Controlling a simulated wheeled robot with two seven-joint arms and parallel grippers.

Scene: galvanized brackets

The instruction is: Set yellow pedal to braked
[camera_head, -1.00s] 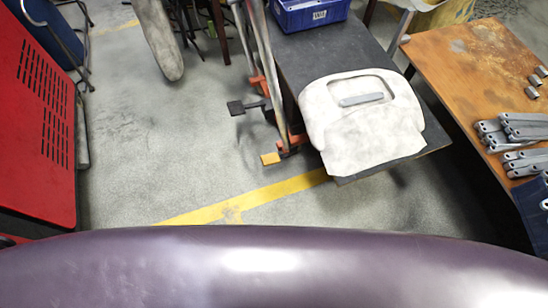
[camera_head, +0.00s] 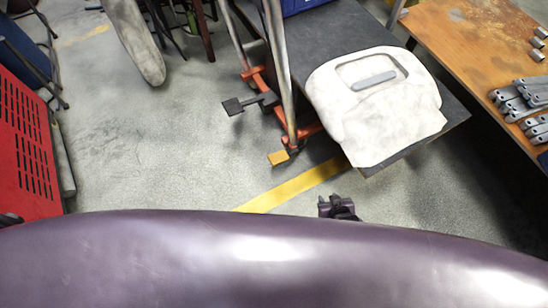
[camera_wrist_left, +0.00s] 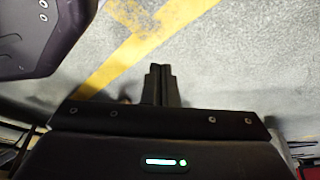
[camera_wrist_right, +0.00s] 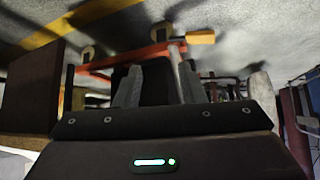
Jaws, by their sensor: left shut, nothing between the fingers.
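The yellow pedal (camera_head: 278,157) sticks out low at the near end of a cart's orange base frame (camera_head: 305,132). It also shows in the right wrist view (camera_wrist_right: 200,37), beyond the fingertips. I cannot tell whether it is pressed down.
A dark pedal (camera_head: 233,106) sticks out farther along the cart. A dark table (camera_head: 300,55) carries a pale moulded panel (camera_head: 375,105). A wooden table (camera_head: 470,45) with metal brackets stands right. A red cabinet (camera_head: 25,150) stands left. Floor left of the pedals is clear.

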